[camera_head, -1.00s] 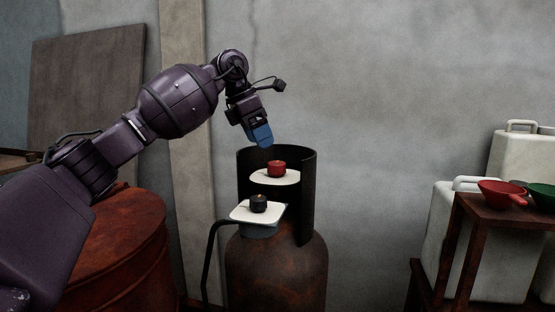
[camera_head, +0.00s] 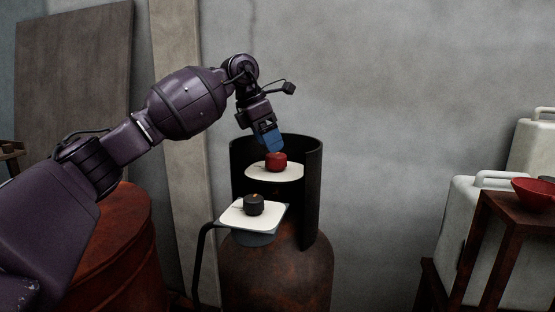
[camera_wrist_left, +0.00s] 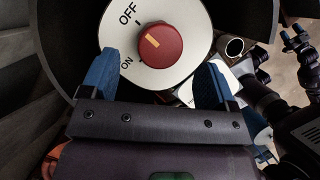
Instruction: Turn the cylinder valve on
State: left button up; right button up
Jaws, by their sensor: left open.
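The rusty gas cylinder (camera_head: 275,270) stands upright with a dark curved guard (camera_head: 311,190) around its top. A red knob (camera_head: 276,161) sits on a white round dial plate (camera_head: 289,174) inside the guard. In the left wrist view, the red knob (camera_wrist_left: 168,45) has an orange mark pointing up and left, between the OFF and ON labels, seemingly nearer OFF. My left gripper (camera_head: 271,146) is just above the red knob, pointing down. Its blue fingers (camera_wrist_left: 158,65) are open and empty, apart on either side below the knob in that view.
A rusty drum (camera_head: 125,245) is at left. A brown stand (camera_head: 497,225) with a red bowl (camera_head: 533,191) and pale canisters (camera_head: 455,225) are at right.

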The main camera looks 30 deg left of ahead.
aim_at(275, 155)
pick_arm(q)
jog(key=x, duration=0.5)
jog(key=shift+b, duration=0.3)
